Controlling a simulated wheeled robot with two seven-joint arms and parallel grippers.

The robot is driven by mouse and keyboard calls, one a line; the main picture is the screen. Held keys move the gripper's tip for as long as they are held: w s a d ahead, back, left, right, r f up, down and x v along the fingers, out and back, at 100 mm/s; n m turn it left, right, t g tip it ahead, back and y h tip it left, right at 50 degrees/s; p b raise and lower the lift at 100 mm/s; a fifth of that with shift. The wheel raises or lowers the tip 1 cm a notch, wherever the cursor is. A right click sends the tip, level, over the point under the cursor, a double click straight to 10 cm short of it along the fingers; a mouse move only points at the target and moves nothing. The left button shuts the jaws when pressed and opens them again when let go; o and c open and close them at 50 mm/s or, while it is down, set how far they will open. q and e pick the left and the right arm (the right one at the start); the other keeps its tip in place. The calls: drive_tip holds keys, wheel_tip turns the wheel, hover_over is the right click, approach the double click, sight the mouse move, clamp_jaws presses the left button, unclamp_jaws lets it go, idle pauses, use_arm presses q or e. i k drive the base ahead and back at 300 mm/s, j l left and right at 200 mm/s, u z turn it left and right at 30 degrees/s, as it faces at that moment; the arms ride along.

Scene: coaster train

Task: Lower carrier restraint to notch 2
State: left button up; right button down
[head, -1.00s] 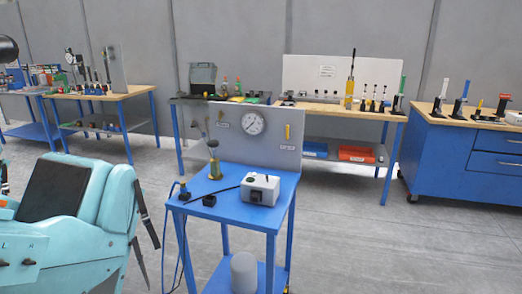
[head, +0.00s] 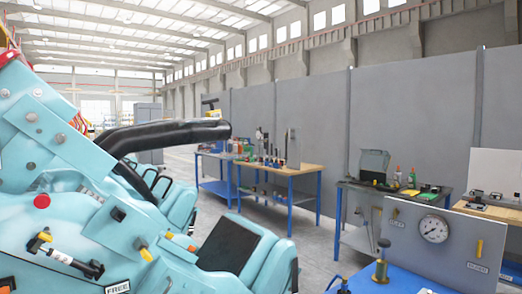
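The turquoise carrier (head: 75,215) fills the left of the head view, with a red knob, small black-and-yellow fittings and a "FREE" label on its side. A black padded restraint bar (head: 165,135) reaches out to the right from its upper part, above the seats. A seat with a dark pad (head: 228,245) sits below the bar. The notch position of the restraint cannot be read. Neither of my grippers shows in the head view.
A blue cart (head: 395,282) with a gauge panel (head: 440,235) stands at the lower right. Workbenches (head: 285,170) with tools line the grey wall behind. Open grey floor (head: 315,230) lies between the carrier and the benches.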

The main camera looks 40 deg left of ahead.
sight(119, 142)
drive_tip(key=u, duration=1.55)
